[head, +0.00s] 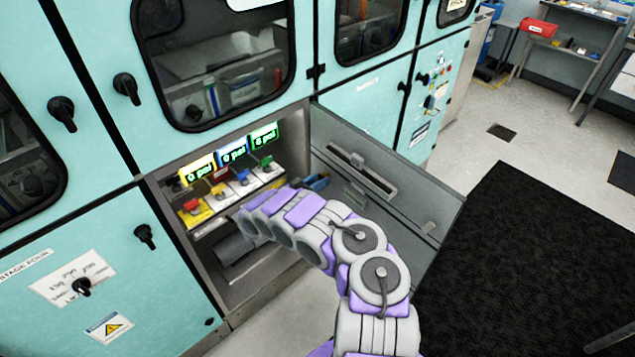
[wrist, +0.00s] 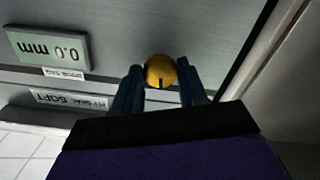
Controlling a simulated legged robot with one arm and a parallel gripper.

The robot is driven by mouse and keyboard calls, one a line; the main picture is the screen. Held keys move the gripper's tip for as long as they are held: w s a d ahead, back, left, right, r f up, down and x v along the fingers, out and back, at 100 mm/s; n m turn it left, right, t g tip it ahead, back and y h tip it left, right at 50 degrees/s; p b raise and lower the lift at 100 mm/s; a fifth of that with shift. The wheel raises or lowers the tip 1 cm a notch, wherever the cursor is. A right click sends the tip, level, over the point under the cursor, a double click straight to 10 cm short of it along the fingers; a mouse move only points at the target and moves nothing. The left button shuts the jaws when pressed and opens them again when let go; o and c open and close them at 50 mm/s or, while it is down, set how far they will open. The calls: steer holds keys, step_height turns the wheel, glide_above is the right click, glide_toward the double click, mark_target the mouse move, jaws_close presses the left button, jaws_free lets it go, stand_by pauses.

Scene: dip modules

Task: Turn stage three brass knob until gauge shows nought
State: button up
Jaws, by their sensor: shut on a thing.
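The brass knob (wrist: 161,71) is round and yellow, with a dark mark on its face. It sits on a grey panel in the wrist view. My gripper (wrist: 160,88) has its two blue fingers on either side of the knob, shut on it. The gauge (wrist: 48,50) is left of the knob and appears upside down; it reads 0.0 mm. In the head view my gripper (head: 317,182) reaches into the open compartment by the inside of the open door. The knob is hidden there.
The open grey door (head: 400,195) stands to the right of my arm. The compartment holds lit displays (head: 233,152) and several coloured knobs (head: 241,176) on a panel. A label (wrist: 70,99) sits below the gauge. Dark mat (head: 500,260) covers the floor at right.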

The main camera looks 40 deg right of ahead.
steer(key=o, duration=1.1)
steer(key=shift+w+d, duration=0.1)
steer(key=shift+c, duration=0.2)
steer(key=a+p, duration=0.3)
steer(key=a, duration=1.4)
steer(key=shift+s+a+f, duration=0.15)
steer(key=shift+s+a, duration=0.1)
steer(key=shift+s, duration=0.05)
